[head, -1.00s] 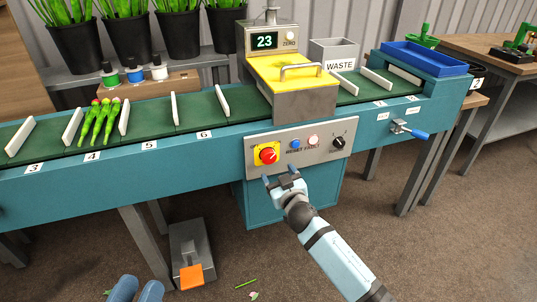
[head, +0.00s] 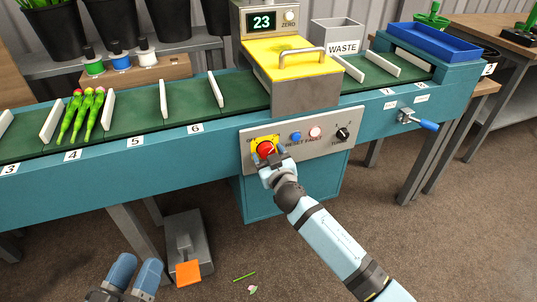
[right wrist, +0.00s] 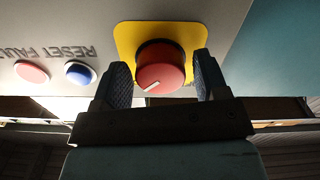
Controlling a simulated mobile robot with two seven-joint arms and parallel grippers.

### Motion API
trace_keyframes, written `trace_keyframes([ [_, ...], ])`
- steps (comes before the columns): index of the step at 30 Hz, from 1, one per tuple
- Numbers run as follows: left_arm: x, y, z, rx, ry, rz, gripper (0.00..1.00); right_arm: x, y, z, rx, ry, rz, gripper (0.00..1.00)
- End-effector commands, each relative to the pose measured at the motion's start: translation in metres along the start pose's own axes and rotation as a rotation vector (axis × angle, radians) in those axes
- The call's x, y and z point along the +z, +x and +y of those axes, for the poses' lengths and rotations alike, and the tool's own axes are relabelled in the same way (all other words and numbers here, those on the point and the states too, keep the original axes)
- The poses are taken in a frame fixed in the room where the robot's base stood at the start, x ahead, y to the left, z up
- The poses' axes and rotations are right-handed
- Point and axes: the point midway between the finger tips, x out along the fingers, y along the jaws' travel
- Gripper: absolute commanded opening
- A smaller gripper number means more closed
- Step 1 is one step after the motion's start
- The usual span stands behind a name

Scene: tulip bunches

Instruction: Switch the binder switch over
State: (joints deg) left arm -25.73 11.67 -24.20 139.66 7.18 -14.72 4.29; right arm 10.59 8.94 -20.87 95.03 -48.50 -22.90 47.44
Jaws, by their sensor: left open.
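A red rotary knob (head: 266,148) sits on a yellow plate on the grey control panel (head: 320,142). In the right wrist view the knob (right wrist: 160,70) has a white mark pointing to the lower left. My right gripper (head: 272,160) is open, with one finger on each side of the knob and a gap showing on both sides. A black selector knob (head: 342,134) is at the panel's right end; its label is too small to read. I cannot tell from labels which is the binder switch. My left gripper (head: 135,272) is open and empty at the lower left.
A blue reset button (head: 295,137) and pale red fault light (head: 315,132) sit beside the red knob. A blue-handled lever (head: 427,124) is further right. Tulips (head: 82,112) lie on the green conveyor. A pedal with orange plate (head: 188,272) stands on the floor.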

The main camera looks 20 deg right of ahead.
Motion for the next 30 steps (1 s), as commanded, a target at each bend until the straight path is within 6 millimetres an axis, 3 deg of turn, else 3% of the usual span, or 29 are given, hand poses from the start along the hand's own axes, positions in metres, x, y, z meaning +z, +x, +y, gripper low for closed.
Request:
trace_keyframes([
  [1, 0.0, 0.0, 0.0, 0.0, 0.0, 0.0, 0.43, 0.0, 0.0, 0.0, 0.0, 0.0, 0.0, 0.55],
  [5, 0.0, 0.0, 0.0, 0.0, 0.001, 0.0, 0.43, 0.0, 0.0, 0.0, 0.0, 0.0, 0.0, 0.26],
  [17, -0.004, 0.001, 0.0, 0.0, 0.003, 0.01, 0.43, -0.001, 0.0, 0.001, 0.001, -0.062, -0.001, 0.26],
  [30, -0.025, 0.001, 0.003, -0.003, 0.012, 0.076, 0.43, -0.002, 0.0, 0.003, 0.001, -0.411, -0.001, 0.26],
])
